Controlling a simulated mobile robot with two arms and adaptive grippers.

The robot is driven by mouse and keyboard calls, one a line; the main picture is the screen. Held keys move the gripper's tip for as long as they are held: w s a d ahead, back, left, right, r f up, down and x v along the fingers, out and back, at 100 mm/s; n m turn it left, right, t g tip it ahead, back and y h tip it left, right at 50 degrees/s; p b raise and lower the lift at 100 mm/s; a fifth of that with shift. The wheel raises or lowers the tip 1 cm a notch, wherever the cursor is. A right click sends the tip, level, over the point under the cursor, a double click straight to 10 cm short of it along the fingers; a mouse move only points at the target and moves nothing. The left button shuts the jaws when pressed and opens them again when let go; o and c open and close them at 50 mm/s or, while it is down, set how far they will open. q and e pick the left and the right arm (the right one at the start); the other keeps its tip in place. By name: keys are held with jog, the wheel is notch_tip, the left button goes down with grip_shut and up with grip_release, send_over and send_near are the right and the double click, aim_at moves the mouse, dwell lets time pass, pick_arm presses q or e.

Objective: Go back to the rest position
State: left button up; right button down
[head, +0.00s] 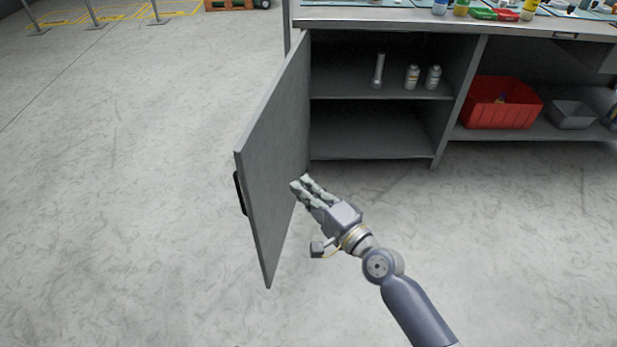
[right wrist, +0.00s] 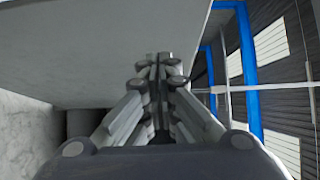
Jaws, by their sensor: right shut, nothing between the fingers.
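My right gripper (head: 300,183) is shut and empty. In the head view it is in front of the open cabinet, at the inner side of the grey cabinet door (head: 272,160). I cannot tell whether the fingertips touch the door. In the right wrist view the closed fingers (right wrist: 160,62) point at the door's pale grey panel (right wrist: 90,45), which fills the upper left. The door stands wide open, its black handle (head: 240,193) on the far left side. My left gripper is not in view.
The open cabinet has a shelf (head: 340,92) with a tube (head: 378,70) and two small bottles (head: 412,76). A red bin (head: 500,103) and a grey tray (head: 571,115) sit on the right shelf. The worktop (head: 400,20) is above. The floor (head: 120,200) left of the door is clear.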

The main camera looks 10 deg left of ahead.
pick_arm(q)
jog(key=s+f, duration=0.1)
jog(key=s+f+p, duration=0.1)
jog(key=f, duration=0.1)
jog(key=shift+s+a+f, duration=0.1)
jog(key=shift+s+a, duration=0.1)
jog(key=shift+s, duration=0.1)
pick_arm(e)
jog(key=s+d, duration=0.2)
jog(key=s, duration=0.4)
jog(key=shift+s, duration=0.4)
